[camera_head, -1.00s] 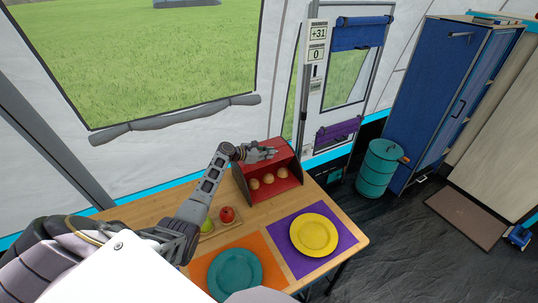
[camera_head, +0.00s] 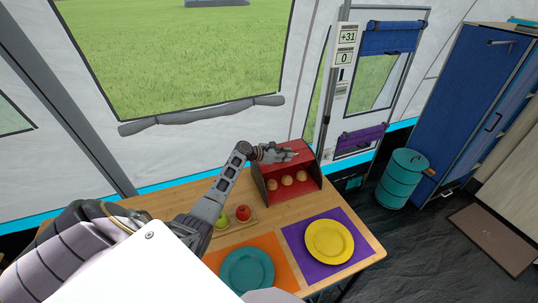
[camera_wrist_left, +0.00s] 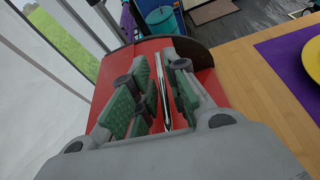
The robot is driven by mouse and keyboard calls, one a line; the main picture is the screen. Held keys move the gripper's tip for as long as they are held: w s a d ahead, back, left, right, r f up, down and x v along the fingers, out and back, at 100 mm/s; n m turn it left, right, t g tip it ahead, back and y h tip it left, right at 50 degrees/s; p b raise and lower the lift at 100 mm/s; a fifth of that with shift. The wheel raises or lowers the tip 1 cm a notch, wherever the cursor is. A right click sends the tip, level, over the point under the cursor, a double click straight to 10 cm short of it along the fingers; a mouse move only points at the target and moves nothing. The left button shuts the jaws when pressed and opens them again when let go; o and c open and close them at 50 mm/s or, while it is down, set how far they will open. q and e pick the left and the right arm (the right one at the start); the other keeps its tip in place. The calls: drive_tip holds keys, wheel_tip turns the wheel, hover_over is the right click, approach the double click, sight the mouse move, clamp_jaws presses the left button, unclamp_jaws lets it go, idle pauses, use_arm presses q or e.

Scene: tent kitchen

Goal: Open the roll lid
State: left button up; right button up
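The red bread box (camera_head: 301,160) with dark side panels stands at the back of the wooden table. Its front is open, and several round rolls (camera_head: 287,181) show inside; the lid is up over the top. My left gripper (camera_head: 287,156) is above the box's top. In the left wrist view, the red curved surface (camera_wrist_left: 105,92) lies under the gripper. A thin metal bar (camera_wrist_left: 163,88), apparently the lid's handle, runs between the green-padded fingers (camera_wrist_left: 162,72), with small gaps on both sides. My right gripper is not in view.
A small board (camera_head: 229,226) holds a green and a red fruit. A yellow plate (camera_head: 330,241) lies on a purple mat, and a teal plate (camera_head: 247,270) on an orange mat. The tent wall is close behind the table. A teal barrel (camera_head: 402,180) stands right.

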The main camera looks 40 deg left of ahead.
use_arm(q)
drive_tip(key=shift+v, duration=5.15)
